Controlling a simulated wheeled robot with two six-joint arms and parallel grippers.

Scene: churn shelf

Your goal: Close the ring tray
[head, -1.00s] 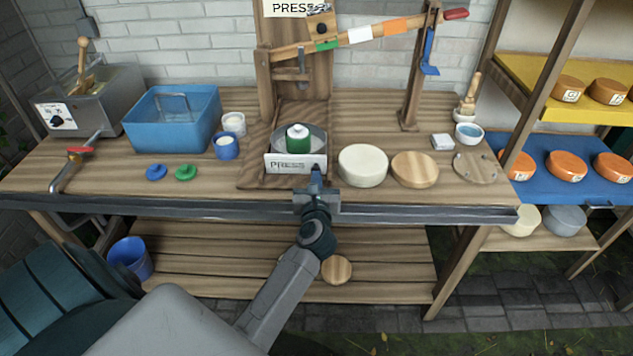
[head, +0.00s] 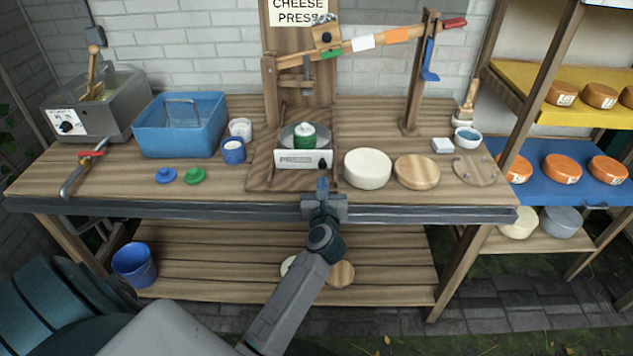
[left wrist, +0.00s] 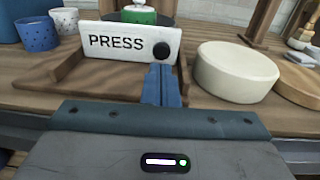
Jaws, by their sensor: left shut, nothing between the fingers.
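The ring tray (head: 284,163) sits at the foot of the cheese press, on a wooden board. Its white front reads PRESS and carries a black knob, clear in the left wrist view (left wrist: 112,44). A green cylinder with a white top (head: 304,139) stands inside the metal ring. My left gripper (head: 323,184) is shut and empty, just in front of and below the knob. In the left wrist view its fingers (left wrist: 161,72) point at the tray front, seemingly slightly apart from it. My right gripper is not in view.
A white cheese wheel (head: 368,168) and a wooden disc (head: 417,171) stand close right of the tray. Blue and green lids (head: 196,175), a blue cup (head: 233,151) and a blue basin (head: 180,125) are to the left. The press lever (head: 372,42) hangs above.

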